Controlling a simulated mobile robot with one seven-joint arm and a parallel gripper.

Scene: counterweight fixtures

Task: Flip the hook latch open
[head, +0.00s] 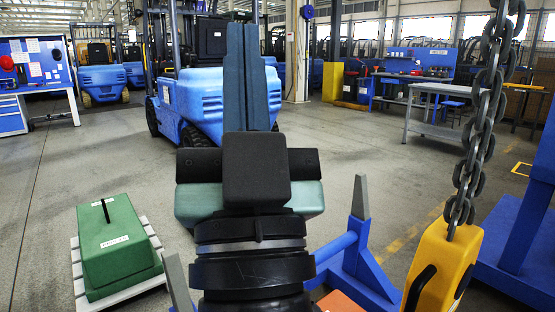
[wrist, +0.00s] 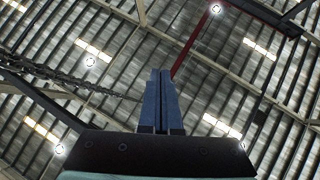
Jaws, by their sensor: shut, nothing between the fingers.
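My gripper (head: 243,28) points straight up in the middle of the head view, its long blue-grey fingers pressed together and empty. In the wrist view my gripper (wrist: 161,74) is also shut, with only the ceiling beyond it. A yellow hook block (head: 444,268) hangs from a heavy dark chain (head: 480,120) at the right of the head view, apart from my gripper. The chain (wrist: 70,80) also crosses the left of the wrist view.
A green counterweight block (head: 115,243) with a black pin sits on a white pallet (head: 77,268) at left. A blue stand (head: 362,265) with grey pointed posts is low in the middle. A blue structure (head: 517,235) stands at right. Forklifts and workbenches are behind.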

